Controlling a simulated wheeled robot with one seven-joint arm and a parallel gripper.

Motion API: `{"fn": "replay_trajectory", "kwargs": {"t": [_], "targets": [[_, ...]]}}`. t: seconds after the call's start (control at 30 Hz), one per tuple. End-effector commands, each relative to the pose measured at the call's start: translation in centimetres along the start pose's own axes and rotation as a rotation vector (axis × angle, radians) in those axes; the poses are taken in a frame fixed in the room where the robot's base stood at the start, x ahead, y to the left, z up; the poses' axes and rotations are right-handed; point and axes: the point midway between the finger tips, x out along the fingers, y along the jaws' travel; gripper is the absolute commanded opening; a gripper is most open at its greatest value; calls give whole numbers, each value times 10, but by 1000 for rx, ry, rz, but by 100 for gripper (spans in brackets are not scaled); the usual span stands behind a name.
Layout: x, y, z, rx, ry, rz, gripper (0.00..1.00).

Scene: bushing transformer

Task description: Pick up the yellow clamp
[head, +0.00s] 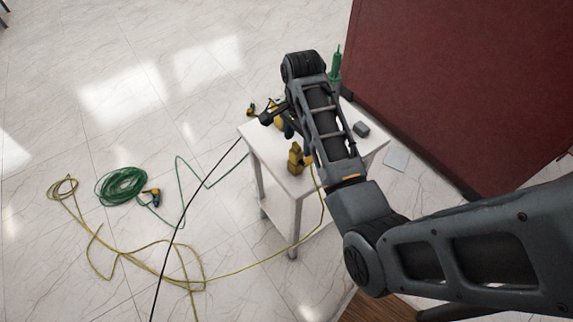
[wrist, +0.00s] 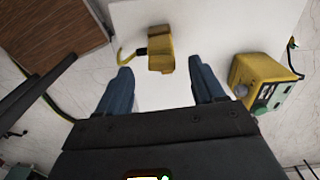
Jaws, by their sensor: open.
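The yellow clamp (head: 295,159) stands on the white table near its front edge in the head view. In the wrist view the clamp (wrist: 161,50) shows in front of the fingers, in line with the gap, with a black and yellow lead on its left. My gripper (wrist: 161,78) is open, its two blue fingers apart with nothing between them. The clamp appears beyond the fingertips; I cannot tell the exact distance. In the head view my arm hides part of the gripper and the table.
A yellow box device (wrist: 262,80) with a panel sits right of my right finger. A green tool (head: 336,64) and a grey block (head: 361,129) are on the white table (head: 283,183). Cables and a green coil (head: 121,186) lie on the floor. A dark red panel (head: 455,85) stands behind.

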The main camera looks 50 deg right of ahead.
Motion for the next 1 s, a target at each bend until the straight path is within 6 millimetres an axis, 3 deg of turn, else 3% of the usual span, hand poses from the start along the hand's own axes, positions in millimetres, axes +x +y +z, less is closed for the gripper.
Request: {"fn": "replay_trajectory", "kwargs": {"t": [0.17,0.43,0.7,1.0], "targets": [[6,0,0,10,-6,8,68],[32,-1,1,7,-6,7,68],[70,-2,2,8,-6,7,68],[77,-2,2,7,-5,4,68]]}}
